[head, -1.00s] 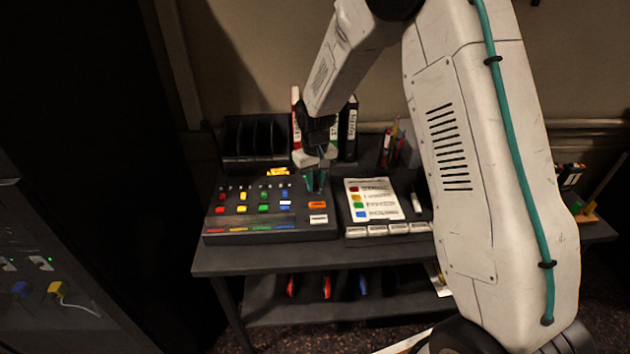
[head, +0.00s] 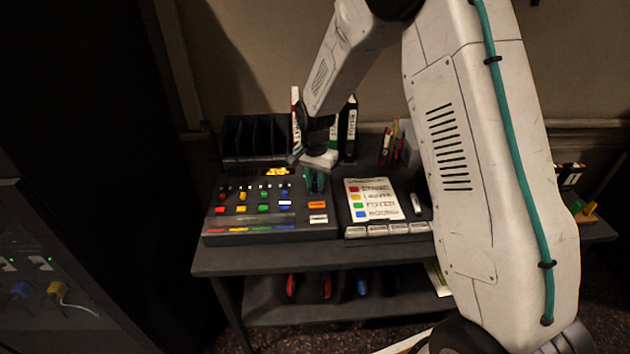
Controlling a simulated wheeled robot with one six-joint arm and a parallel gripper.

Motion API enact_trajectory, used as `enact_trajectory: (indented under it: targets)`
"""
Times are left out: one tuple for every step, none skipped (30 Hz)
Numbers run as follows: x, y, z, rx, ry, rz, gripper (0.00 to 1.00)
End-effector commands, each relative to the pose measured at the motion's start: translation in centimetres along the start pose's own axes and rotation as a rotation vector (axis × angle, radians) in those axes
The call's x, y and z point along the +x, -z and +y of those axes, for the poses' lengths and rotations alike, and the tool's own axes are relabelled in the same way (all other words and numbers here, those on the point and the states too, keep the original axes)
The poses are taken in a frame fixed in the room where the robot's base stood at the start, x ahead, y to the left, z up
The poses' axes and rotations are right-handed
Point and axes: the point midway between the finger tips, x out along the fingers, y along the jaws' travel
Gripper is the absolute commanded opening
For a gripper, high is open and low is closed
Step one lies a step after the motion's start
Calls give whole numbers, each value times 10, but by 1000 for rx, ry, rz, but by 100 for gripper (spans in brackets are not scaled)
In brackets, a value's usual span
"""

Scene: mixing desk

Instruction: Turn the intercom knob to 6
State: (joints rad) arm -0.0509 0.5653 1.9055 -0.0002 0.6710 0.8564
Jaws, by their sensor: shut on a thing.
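The mixing desk (head: 218,227) is a dark console on the table, with coloured knobs and buttons in columns of red, yellow, green and blue. My gripper (head: 315,184) points down at the upper right part of this console, with its dark green fingers close together. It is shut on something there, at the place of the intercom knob. The knob itself is hidden by the fingers, so its pointer and the number it stands at cannot be read. An orange button (head: 317,205) and a white button (head: 318,219) lie just below the fingers.
A panel with a colour-coded label card (head: 372,200) and a row of white keys (head: 388,229) lies right of the console. Behind stand a black rack (head: 252,140), binders (head: 349,130) and a pen holder (head: 410,142). My arm covers the table's right part.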

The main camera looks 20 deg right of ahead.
Motion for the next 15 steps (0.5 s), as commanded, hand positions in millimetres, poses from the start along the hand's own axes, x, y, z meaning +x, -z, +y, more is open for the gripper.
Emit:
enact_trajectory:
  targets:
    - [-1,0,-1,42,1,0,0]
    - [-1,0,-1,71,1,0,0]
    - [-1,0,-1,109,1,0,0]
    - [-1,0,-1,137,1,0,0]
    - [-1,0,-1,165,1,0,0]
    - [-1,0,-1,202,1,0,0]
    - [-1,0,-1,229,1,0,0]
    - [-1,0,-1,255,1,0,0]
    - [-1,0,-1,291,1,0,0]
    - [-1,0,-1,315,1,0,0]
    - [-1,0,-1,340,1,0,0]
    - [-1,0,-1,371,1,0,0]
    - [-1,0,-1,394,1,0,0]
    - [-1,0,-1,416,1,0,0]
    - [-1,0,-1,444,1,0,0]
